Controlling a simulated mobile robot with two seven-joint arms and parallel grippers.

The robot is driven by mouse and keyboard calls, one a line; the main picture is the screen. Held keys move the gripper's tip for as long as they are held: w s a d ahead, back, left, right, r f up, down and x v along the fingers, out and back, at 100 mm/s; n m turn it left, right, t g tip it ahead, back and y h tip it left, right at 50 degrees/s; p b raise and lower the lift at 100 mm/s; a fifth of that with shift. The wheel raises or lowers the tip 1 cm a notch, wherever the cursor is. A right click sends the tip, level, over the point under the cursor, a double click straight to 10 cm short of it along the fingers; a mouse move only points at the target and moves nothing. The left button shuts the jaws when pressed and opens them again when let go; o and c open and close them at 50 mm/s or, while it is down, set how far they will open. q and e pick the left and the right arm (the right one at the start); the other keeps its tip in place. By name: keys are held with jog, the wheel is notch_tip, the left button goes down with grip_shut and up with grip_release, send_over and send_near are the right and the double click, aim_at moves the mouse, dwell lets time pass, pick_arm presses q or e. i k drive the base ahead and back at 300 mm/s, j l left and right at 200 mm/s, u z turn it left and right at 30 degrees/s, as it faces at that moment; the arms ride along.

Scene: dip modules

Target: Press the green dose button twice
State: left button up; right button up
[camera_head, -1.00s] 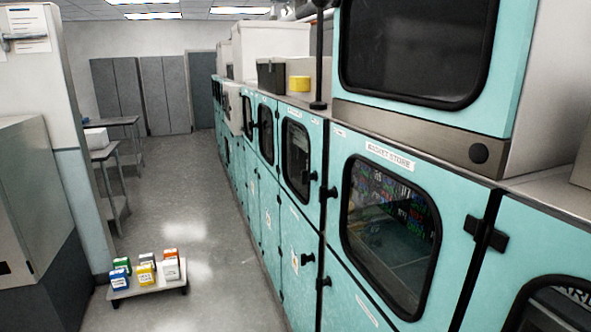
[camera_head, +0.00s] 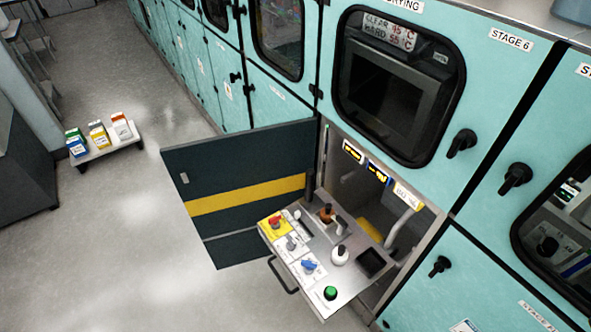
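The green dose button (camera_head: 330,293) is a round green cap on a white plate at the near front corner of a pulled-out metal control tray (camera_head: 352,287). The tray sticks out of an open lower compartment of the teal cabinets. A blue knob (camera_head: 310,265), a red button on a yellow plate (camera_head: 275,222) and a small grey knob (camera_head: 291,243) sit along the same edge. Neither of my grippers is in the head view.
A dark open door with a yellow stripe (camera_head: 246,194) stands out into the aisle left of the tray. A low cart (camera_head: 108,147) with several coloured boxes is far left. Floor in front is clear.

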aim_at(331, 291)
jog(key=k+l+z, duration=0.15)
jog(key=k+z, duration=0.25)
jog(key=j+z, duration=0.3)
jog(key=j, duration=0.2)
jog(key=j+z, duration=0.3)
jog(key=j, duration=0.2)
